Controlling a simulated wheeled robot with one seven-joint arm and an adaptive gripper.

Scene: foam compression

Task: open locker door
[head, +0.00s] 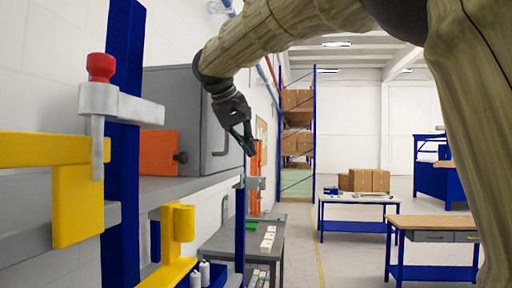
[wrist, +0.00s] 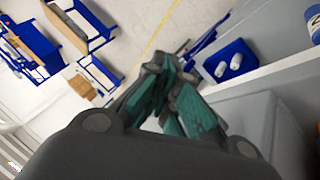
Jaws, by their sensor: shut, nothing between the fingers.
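A grey locker (head: 175,95) stands on a grey shelf at the left in the head view. Its right-hand face, the door (head: 212,115), has a thin dark bent handle (head: 224,146) and looks closed. My gripper (head: 250,146) hangs in the air just right of the door, pointing down, with the handle to its left. It is shut and empty. I cannot tell the exact gap to the door. In the wrist view the teal fingers of my gripper (wrist: 163,72) come together, and a grey surface shows at lower right.
A blue post (head: 122,190) with a red-topped clamp and yellow brackets is nearer. The shelf edge (head: 205,185) runs below the locker. Workbenches (head: 435,222) stand farther right, with open floor between.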

